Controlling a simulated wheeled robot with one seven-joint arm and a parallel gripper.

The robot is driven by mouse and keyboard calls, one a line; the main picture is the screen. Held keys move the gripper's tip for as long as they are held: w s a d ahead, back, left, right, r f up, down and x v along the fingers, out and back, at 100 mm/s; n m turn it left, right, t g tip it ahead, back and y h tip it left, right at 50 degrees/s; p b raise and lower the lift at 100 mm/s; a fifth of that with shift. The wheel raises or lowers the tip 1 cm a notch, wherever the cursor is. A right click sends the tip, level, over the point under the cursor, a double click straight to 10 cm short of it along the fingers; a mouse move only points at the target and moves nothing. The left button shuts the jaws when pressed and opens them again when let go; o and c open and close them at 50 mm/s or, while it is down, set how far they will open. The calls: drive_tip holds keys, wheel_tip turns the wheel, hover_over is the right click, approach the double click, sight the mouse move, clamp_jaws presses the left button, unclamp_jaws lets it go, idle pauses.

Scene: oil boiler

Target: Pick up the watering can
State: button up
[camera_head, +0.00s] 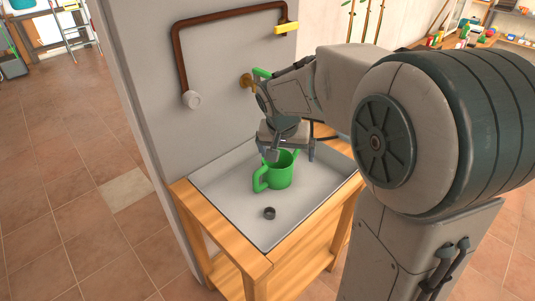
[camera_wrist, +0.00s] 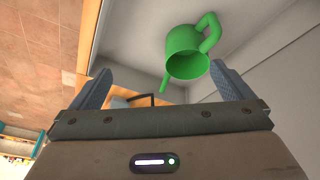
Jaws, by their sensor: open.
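The green watering can (camera_head: 277,171) stands upright in the grey sink basin in the head view, with its handle on the left side. It also shows in the wrist view (camera_wrist: 186,54), with its open top facing the camera and its handle at the upper right. My gripper (camera_head: 289,156) is above the can, its fingers pointing down, and hides part of the can's top. In the wrist view the two fingers of my gripper (camera_wrist: 162,83) are spread wide with nothing between them at the tips. The can appears beyond the fingers, apart from them.
The shallow sink (camera_head: 225,183) sits in a wooden stand (camera_head: 255,268). A dark drain ring (camera_head: 269,213) is in its front part. A grey wall panel (camera_head: 225,75) rises behind, carrying a copper pipe (camera_head: 180,60), a yellow-handled valve (camera_head: 286,28) and a brass tap (camera_head: 246,81).

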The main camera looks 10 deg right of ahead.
drive_tip(key=m, duration=0.2)
hover_over(278, 176)
drive_tip(key=a, duration=0.2)
wheel_tip(278, 176, down, 6)
drive_tip(key=shift+p+x, duration=0.3)
drive_tip(key=shift+x, duration=6.75)
drive_tip(key=shift+w+a, duration=0.15)
drive_tip(key=shift+w, duration=0.05)
drive_tip(key=c, duration=0.7)
